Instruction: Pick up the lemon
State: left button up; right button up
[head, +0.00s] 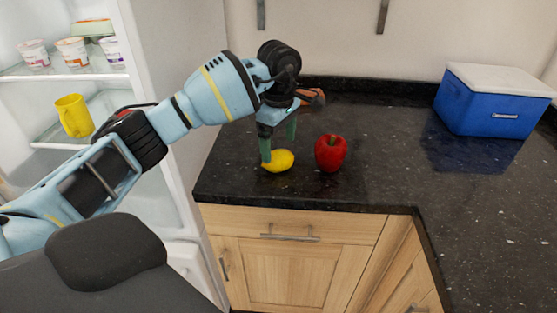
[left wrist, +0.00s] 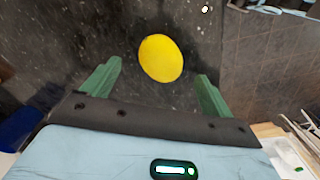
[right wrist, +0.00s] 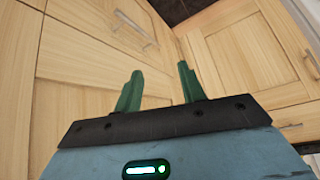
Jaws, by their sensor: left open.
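The yellow lemon (head: 279,161) lies on the dark granite counter, just left of a red apple. My left gripper (head: 279,147) is over the counter at the lemon, pointing down, with its green fingers apart. In the left wrist view the lemon (left wrist: 161,58) shows ahead of and between the two open fingertips (left wrist: 160,72), with nothing held. Whether the fingers reach down beside the lemon is hard to tell. My right gripper (right wrist: 157,78) shows only in the right wrist view, its fingers apart and empty, facing wooden cabinet fronts.
The red apple (head: 331,153) stands close to the right of the lemon. A blue cooler box (head: 490,106) with a white lid is at the back right. An open fridge (head: 155,60) with a yellow mug (head: 73,116) is at left. The counter between apple and cooler is clear.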

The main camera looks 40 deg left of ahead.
aim_at(279, 151)
pick_arm(q)
notch_tip(279, 151, down, 4)
jog(key=shift+s+f, duration=0.1)
jog(key=shift+f, duration=0.15)
pick_arm(e)
jog(key=shift+w+r, duration=0.35)
jog(key=shift+w, duration=0.05)
jog(key=shift+s, duration=0.1)
pick_arm(q)
jog(key=shift+c, duration=0.9)
jog(key=c, duration=0.9)
pick_arm(e)
jog(key=shift+s+f, duration=0.1)
jog(key=shift+s, duration=0.1)
pick_arm(q)
jog(key=shift+r, duration=0.15)
